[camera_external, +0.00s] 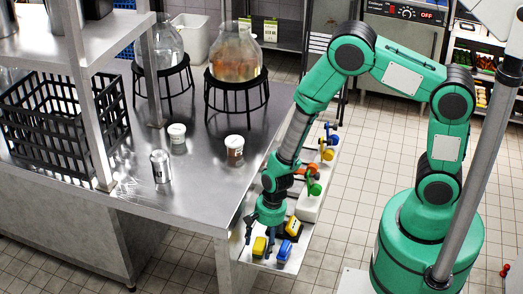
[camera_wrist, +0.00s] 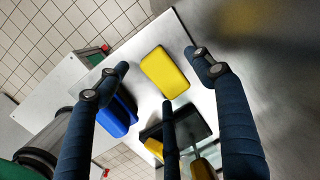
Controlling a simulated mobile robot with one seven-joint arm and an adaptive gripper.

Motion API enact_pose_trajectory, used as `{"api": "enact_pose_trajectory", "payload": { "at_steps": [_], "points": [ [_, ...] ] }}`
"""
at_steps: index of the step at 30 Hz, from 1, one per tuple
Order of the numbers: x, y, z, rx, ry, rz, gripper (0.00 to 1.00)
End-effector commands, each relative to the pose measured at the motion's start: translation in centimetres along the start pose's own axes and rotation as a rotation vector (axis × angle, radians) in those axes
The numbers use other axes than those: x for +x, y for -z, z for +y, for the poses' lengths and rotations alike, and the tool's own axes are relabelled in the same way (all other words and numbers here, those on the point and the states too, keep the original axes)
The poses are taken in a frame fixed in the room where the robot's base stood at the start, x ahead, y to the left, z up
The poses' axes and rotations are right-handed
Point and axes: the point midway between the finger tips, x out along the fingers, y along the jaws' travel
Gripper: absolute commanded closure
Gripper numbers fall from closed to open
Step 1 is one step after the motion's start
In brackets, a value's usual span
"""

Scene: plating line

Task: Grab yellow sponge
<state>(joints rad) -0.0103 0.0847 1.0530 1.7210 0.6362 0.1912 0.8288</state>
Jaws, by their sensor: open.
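The yellow sponge (camera_wrist: 164,72) is a plain rectangular block on a white surface, in the upper middle of the wrist view. In the outside view the yellow sponge (camera_external: 259,246) sits at the front end of the low white shelf, just below my gripper (camera_external: 263,228). In the wrist view my gripper (camera_wrist: 160,76) is open, with its dark blue fingers spread. The sponge shows between the left and right fingertips, and the third finger points at its lower edge. No finger is seen closed on it. How much height is left between fingers and sponge I cannot tell.
A blue sponge (camera_wrist: 118,114) lies close by on the left, partly behind a finger; it also shows outside (camera_external: 284,251). A black object (camera_wrist: 190,122) with yellow parts is near too. The steel table (camera_external: 205,190) holds a can (camera_external: 160,167) and jars, away from my gripper.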

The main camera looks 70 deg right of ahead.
Motion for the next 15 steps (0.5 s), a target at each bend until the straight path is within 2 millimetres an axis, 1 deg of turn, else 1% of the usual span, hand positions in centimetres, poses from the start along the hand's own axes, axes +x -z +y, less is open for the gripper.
{"api": "enact_pose_trajectory", "payload": {
  "at_steps": [2,3,5,6,9,15],
  "points": [
    [0.0,0.0,0.0,0.0,0.0,0.0,0.33],
    [0.0,0.0,0.0,0.0,0.0,0.0,0.35],
    [0.0,0.0,0.0,0.0,0.0,0.0,0.47],
    [0.0,0.0,0.0,0.0,0.0,0.0,0.55],
    [0.0,0.0,0.0,0.0,0.0,0.0,0.74],
    [0.01,0.0,0.02,0.0,0.0,0.0,0.74]
  ]
}}
